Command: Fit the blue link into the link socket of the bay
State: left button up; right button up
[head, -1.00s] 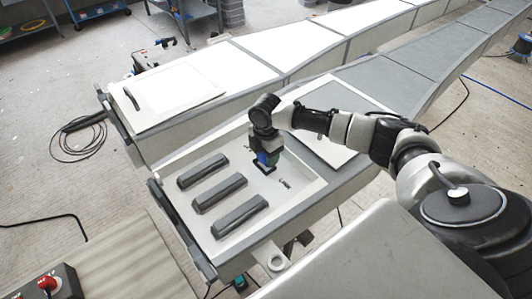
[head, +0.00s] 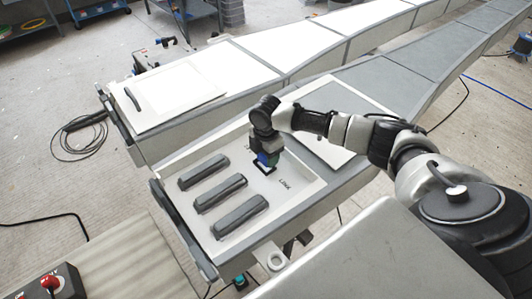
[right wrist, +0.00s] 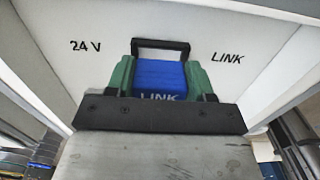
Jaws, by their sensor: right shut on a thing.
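The blue link (right wrist: 160,78), marked LINK, is held between the green fingers of my right gripper (right wrist: 161,88). In the head view the right gripper (head: 267,157) points down over the white bay, and a little of the blue link (head: 264,160) shows. The link socket (right wrist: 160,43) shows as a black rectangular frame just beyond the link, between the printed words 24 V and LINK. The link covers most of the socket, also in the head view (head: 261,172). I cannot tell whether the link's lower end is inside the frame or just above it. My left gripper is not in view.
Several dark grey bars (head: 221,193) lie in the bay left of the socket. The bay has a raised rim (head: 185,232). A white panel (head: 320,147) lies behind my right arm. A control box with a red knob (head: 50,283) is at the lower left.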

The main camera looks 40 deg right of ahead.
jog(key=shift+f+b, duration=0.5)
jog(key=shift+f, duration=0.4)
jog(key=o, duration=1.1)
jog(key=shift+c, duration=0.2)
notch_tip(320, 180, up, 11)
jog(key=shift+f+b, duration=0.1)
jog(key=shift+b, duration=0.85)
